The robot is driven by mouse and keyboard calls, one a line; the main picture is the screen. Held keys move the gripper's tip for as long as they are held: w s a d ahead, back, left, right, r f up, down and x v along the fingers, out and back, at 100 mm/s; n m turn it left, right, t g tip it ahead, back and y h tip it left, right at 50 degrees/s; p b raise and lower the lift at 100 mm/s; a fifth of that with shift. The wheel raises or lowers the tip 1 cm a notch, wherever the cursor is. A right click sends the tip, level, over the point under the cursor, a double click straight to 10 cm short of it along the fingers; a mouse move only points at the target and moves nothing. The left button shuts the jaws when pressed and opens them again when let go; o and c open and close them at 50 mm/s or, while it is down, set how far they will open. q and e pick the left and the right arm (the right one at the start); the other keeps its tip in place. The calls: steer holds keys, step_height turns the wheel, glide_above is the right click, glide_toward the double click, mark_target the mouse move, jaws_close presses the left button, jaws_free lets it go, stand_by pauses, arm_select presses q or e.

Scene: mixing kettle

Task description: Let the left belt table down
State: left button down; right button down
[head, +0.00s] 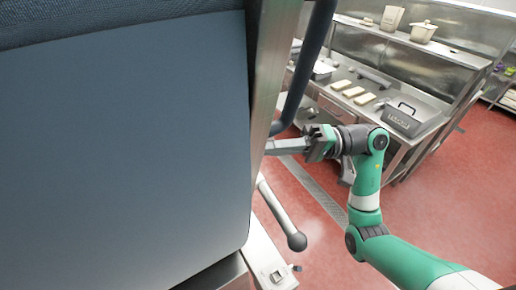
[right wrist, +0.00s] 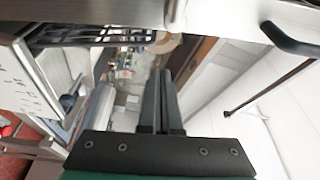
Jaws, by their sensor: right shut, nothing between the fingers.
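A large blue-grey panel (head: 120,150) stands upright and fills the left half of the head view; it appears to be the left belt table, folded up. A textured dark blue strip (head: 100,22) runs along its top, and a metal frame edge (head: 268,90) borders its right side. My right gripper (head: 272,147) reaches in from the right, with its fingertips at that metal edge; I cannot tell whether they touch it. In the right wrist view its two dark fingers (right wrist: 161,100) are together with nothing between them. My left gripper is not in view.
A grey lever with a ball knob (head: 297,241) sticks out below my right gripper. A dark blue bar (head: 306,68) curves beside the frame. A steel counter (head: 385,112) with pale blocks (head: 353,92) and a dark box (head: 403,118) stands behind. Red floor (head: 470,190) is open at right.

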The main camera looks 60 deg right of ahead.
steer(key=w+a+p, duration=0.2)
steer(key=a+p, duration=0.3)
steer(key=a, duration=0.2)
steer(key=shift+a+f, duration=0.15)
steer(key=shift+w, duration=0.1)
